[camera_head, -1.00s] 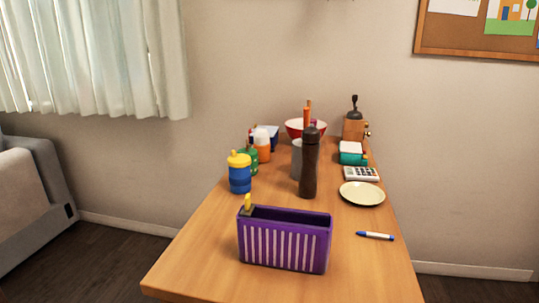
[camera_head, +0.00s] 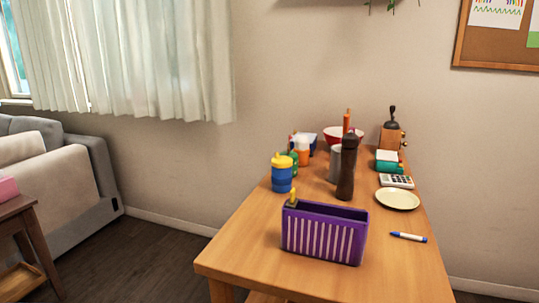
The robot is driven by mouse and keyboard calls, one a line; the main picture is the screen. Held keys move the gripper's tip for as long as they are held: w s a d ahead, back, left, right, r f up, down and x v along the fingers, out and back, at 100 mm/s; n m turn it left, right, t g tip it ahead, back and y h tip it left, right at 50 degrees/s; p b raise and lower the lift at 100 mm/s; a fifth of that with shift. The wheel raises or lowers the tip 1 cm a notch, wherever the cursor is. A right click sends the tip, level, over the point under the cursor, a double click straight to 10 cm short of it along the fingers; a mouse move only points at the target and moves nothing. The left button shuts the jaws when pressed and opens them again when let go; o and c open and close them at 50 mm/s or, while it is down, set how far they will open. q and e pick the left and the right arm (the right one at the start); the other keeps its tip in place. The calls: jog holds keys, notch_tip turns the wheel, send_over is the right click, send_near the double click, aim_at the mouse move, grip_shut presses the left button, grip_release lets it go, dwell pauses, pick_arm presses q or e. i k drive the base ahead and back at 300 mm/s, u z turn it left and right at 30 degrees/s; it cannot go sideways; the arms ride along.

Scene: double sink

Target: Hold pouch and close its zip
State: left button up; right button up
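The pouch (camera_head: 324,233) is a purple, box-like case with pale vertical stripes. It stands upright near the front of the wooden table, and its top looks open with a dark inside. A yellow zip tab (camera_head: 293,196) stands up at its left end, on a small dark greyish piece. Neither of my grippers shows in the head view, and nothing is touching the pouch.
On the table (camera_head: 250,248), a blue cup with a yellow lid (camera_head: 282,174), a dark tall bottle (camera_head: 347,168), a plate (camera_head: 398,199), a calculator (camera_head: 396,181) and a pen (camera_head: 409,237) stand or lie behind and right of the pouch. Table front is clear. A sofa (camera_head: 75,205) is left.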

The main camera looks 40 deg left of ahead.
aim_at(292, 202)
jog(key=z, duration=0.25)
jog(key=k, duration=0.4)
jog(key=u, duration=1)
